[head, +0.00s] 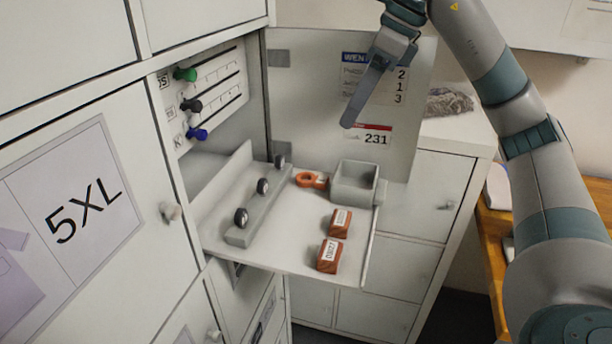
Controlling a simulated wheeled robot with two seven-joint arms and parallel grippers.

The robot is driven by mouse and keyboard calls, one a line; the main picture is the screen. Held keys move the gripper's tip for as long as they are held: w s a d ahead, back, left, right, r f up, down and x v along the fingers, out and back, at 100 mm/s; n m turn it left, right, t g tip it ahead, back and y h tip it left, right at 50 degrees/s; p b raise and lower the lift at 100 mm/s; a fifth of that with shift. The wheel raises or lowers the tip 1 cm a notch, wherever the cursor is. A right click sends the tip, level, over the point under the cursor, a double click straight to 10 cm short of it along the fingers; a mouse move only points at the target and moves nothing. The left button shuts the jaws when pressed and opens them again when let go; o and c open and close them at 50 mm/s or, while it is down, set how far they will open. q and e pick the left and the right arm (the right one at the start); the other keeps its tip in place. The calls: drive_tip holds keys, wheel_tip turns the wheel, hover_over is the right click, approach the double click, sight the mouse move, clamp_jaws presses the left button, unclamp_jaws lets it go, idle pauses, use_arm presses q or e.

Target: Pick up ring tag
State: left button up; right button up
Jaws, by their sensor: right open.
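The ring tag, an orange ring with a small white label (310,179), lies flat on the light grey pull-out shelf (290,245), near its back and left of a small grey open box. My right gripper (352,118) is in the air in front of the opened cabinet door, above and to the right of the ring tag and apart from it. It is seen from the side, so its fingers overlap. It holds nothing that I can see. My left gripper is not in view.
A grey open box (355,184) stands at the shelf's right edge. Two orange blocks with white labels (339,223) (329,256) lie in front of it. A grey rail (250,228) with black round knobs runs along the left. The open door (300,110) stands behind.

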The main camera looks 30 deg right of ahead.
drive_tip(key=p, duration=0.3)
approach(312, 181)
drive_tip(key=shift+w+d+f, duration=0.3)
drive_tip(key=shift+d+f, duration=0.15)
drive_tip(key=shift+f, duration=0.05)
drive_tip(key=shift+w+a+f, duration=0.2)
drive_tip(key=shift+f, duration=0.45)
